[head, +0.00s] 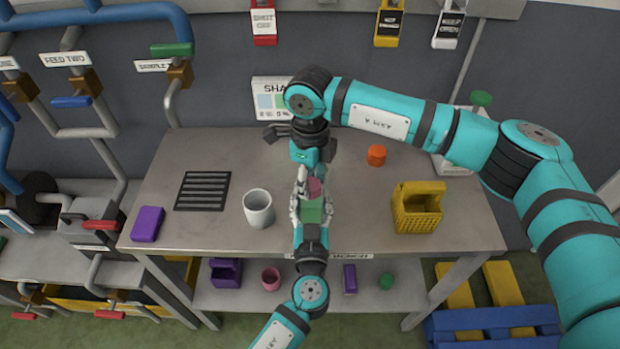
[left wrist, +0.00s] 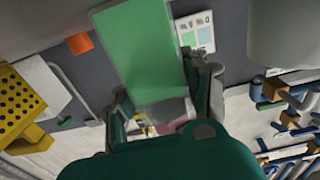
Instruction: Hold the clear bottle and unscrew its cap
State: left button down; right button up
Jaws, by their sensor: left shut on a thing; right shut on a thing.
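The bottle (head: 312,212) stands at the middle of the workbench, showing as a green block with a pink part (head: 315,187) above it. I cannot tell whether the pink is cap or contents. My left gripper (head: 311,207) reaches in from the front and is shut around the bottle's body. In the left wrist view the bottle's green face (left wrist: 138,50) lies between the fingers, with a see-through pinkish part below it. My right gripper (head: 311,178) points down from above and is shut on the bottle's top. The cap is mostly hidden by it.
On the bench (head: 350,215), a white cup (head: 258,208), black grille (head: 202,190) and purple block (head: 147,224) are to the left. An orange cylinder (head: 376,155) and yellow basket (head: 418,210) are to the right. A chart (head: 268,95) stands behind. Bare bench lies between.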

jog(key=n, duration=0.5)
jog(key=shift+s, duration=0.1)
jog(key=n, duration=0.6)
jog(key=shift+s, duration=0.1)
jog(key=n, duration=0.6)
jog(key=shift+s, duration=0.1)
jog(key=n, duration=0.6)
jog(key=shift+d, duration=0.15)
